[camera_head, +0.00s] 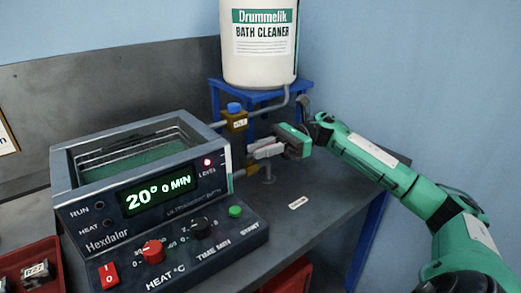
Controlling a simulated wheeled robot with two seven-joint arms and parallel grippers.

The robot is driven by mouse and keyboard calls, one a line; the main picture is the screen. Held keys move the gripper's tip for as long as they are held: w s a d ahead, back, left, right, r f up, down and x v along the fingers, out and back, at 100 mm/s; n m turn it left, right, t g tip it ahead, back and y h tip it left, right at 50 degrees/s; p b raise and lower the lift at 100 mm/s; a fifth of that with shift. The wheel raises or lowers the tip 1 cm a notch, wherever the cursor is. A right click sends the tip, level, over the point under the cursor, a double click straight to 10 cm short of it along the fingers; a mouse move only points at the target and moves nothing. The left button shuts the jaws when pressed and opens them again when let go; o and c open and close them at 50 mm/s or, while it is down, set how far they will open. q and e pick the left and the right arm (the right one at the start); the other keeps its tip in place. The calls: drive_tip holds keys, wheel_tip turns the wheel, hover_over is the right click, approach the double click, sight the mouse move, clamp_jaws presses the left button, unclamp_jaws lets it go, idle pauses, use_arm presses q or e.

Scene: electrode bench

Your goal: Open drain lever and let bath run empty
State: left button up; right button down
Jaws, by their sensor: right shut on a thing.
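The bath (140,190) is a grey box with an open top at the left; a wire rack and a dark green bottom show inside, and I cannot tell how much liquid it holds. Its display reads 20° 0 MIN and the red LEVEL lamp (207,162) is lit. My left gripper is out of view.
A white Bath Cleaner container (259,50) stands on a blue stand (303,90) behind. The bench right of the bath is mostly clear.

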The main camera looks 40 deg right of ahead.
drive_tip(key=c, duration=1.4)
unclamp_jaws()
drive_tip(key=shift+o, duration=0.2)
